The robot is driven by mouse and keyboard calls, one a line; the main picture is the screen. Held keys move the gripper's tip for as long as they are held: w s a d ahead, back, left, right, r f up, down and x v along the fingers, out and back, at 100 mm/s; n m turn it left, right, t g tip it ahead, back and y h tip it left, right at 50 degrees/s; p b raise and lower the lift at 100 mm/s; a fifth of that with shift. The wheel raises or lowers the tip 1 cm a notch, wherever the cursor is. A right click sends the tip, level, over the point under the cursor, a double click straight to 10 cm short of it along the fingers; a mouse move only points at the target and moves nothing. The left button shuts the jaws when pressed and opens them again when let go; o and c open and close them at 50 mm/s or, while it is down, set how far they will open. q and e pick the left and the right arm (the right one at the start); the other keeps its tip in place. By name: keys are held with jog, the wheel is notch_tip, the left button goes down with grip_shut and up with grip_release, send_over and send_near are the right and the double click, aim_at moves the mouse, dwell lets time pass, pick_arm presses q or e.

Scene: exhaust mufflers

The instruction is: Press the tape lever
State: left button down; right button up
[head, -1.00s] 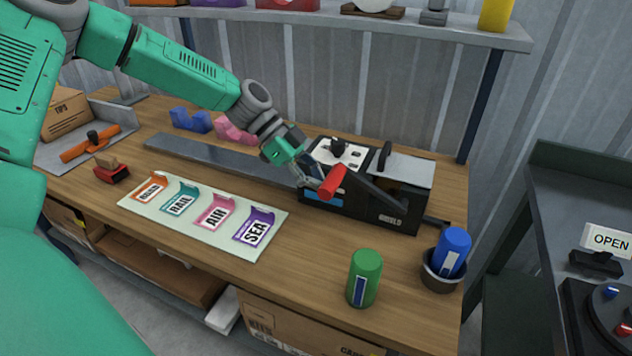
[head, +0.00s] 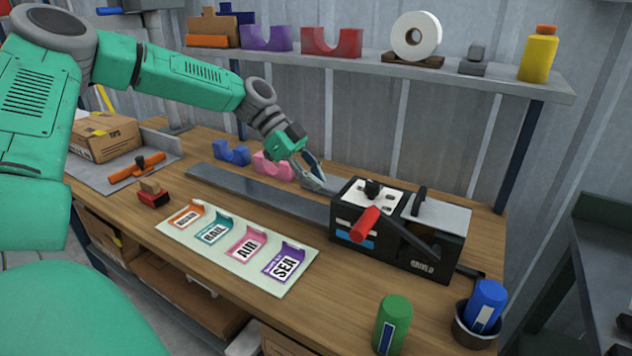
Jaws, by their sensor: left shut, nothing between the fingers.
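The tape dispenser (head: 432,262) is a black box with a pale top plate on the right half of the bench in the head view. Its lever is a dark bar with a red handle (head: 364,224), which points toward the front left, over the box's front edge. My left gripper (head: 322,186) is shut and empty. My right gripper is not in view.
A mat (head: 204,246) with several coloured labels lies in front of the grey strip (head: 255,194). A green bottle (head: 392,326) and a blue bottle (head: 486,305) in a dark cup stand at the front right. Pink (head: 273,166) and blue (head: 232,153) cradles sit behind.

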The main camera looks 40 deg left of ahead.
pick_arm(q)
jog(key=w+d+r+y+p, duration=0.1)
jog(key=d+r+y+p, duration=0.2)
jog(key=d+r+p, duration=0.3)
notch_tip(320, 180, up, 3)
jog(key=shift+w+d+g, duration=0.4)
jog(key=shift+d, duration=0.25)
